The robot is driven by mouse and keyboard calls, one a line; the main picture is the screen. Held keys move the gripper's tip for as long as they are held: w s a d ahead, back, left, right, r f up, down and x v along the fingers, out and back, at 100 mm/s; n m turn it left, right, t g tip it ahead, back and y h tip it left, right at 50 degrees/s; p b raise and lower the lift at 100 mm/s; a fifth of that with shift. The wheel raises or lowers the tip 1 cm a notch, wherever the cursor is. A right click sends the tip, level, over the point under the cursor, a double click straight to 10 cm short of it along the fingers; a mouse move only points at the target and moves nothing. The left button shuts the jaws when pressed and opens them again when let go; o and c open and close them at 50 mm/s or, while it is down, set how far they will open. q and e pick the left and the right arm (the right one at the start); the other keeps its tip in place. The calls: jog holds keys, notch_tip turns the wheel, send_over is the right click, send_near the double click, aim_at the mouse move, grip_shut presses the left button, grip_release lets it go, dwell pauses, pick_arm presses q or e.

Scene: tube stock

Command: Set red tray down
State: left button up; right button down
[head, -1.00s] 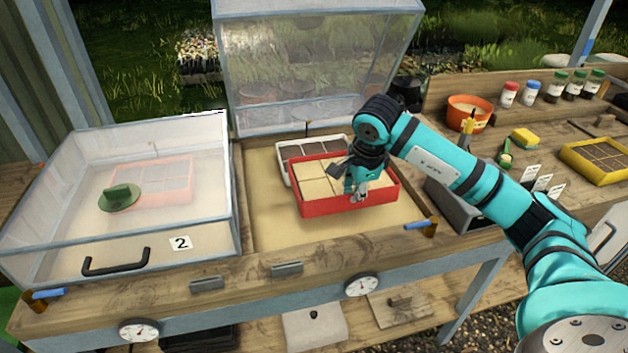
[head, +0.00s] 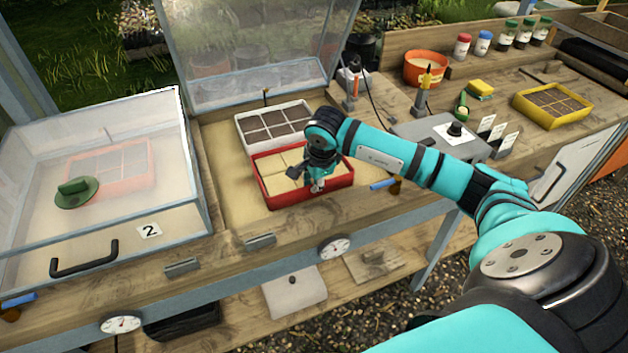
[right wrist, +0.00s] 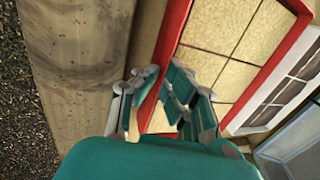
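The red tray (head: 262,184), with pale filled cells, is level in the open right-hand bay of the sand bed, just in front of a white tray (head: 240,126) with dark cells. My right gripper (head: 318,186) is at its front wall. In the right wrist view the fingers (right wrist: 164,74) straddle the red wall, one outside and one inside, with the tips close against it; they look shut on it. The tray's underside is hidden, so I cannot tell for certain whether it touches the sand. My left gripper is not in view.
The left bay is under a clear closed lid (head: 120,130) with another red tray inside and a green object on top. A clear raised lid (head: 250,60) stands behind the open bay. Sand is bare left of the trays. A grey box (head: 415,130) stands to the right.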

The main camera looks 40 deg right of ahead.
jog(key=c, duration=2)
grip_release()
jog(key=o, duration=0.5)
jog(key=shift+r, duration=0.1)
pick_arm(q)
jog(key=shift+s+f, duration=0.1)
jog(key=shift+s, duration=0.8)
pick_arm(e)
jog(key=shift+r, duration=0.1)
